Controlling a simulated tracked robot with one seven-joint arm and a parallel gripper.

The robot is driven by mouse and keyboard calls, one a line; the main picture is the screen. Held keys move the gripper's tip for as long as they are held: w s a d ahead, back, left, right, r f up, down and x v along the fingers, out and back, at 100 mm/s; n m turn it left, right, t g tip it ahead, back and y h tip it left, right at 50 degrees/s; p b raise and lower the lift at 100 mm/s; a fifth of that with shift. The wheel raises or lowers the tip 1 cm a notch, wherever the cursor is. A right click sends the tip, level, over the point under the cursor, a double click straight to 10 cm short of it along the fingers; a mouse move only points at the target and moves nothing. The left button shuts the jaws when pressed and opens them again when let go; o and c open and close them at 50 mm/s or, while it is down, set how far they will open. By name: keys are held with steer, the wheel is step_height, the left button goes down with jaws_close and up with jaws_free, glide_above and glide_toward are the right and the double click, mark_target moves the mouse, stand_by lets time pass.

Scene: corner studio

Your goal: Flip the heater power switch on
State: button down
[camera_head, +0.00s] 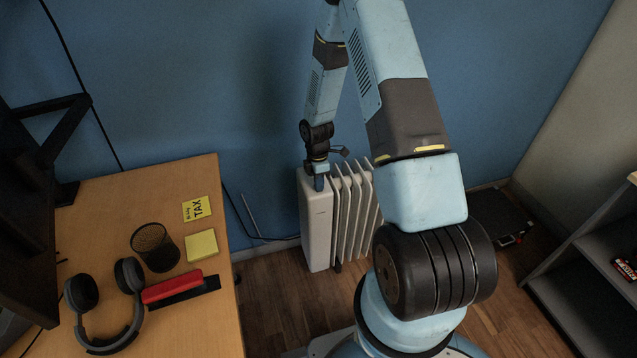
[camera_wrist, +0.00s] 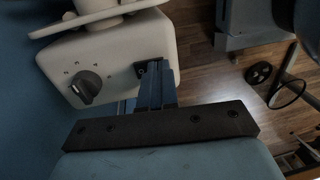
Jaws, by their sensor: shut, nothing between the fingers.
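The white heater (camera_head: 318,225) stands on the floor against the blue wall, with its ribs to the right. In the wrist view, its end panel (camera_wrist: 110,50) carries a dark round knob (camera_wrist: 86,87) with small marks around it. A small dark part, seemingly the power switch (camera_wrist: 140,70), sits to the right of the knob. My gripper (camera_head: 319,184) is at the top of the heater's end. It is shut and empty, its blue fingertips (camera_wrist: 153,66) right beside the dark part. I cannot tell whether they touch, or which way the switch is set; the fingers partly cover it.
A grey shelf (camera_head: 570,260) stands at the right. Wooden floor (camera_head: 275,290) is clear between desk and heater.

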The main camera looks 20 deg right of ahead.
steer(key=shift+f, duration=0.15)
steer(key=shift+w, duration=0.75)
steer(key=shift+r, duration=0.3)
step_height(320, 180, up, 14)
steer(key=w, duration=0.1)
steer(key=shift+w+f, duration=0.25)
steer(key=shift+w, duration=0.1)
steer(key=shift+s, duration=0.1)
steer(key=shift+s+d, duration=0.1)
steer(key=shift+s, duration=0.55)
steer(key=f, duration=0.4)
steer(key=s+f, duration=0.1)
steer(key=f, duration=0.8)
steer(key=shift+s+f, duration=0.35)
steer(key=shift+f, duration=0.05)
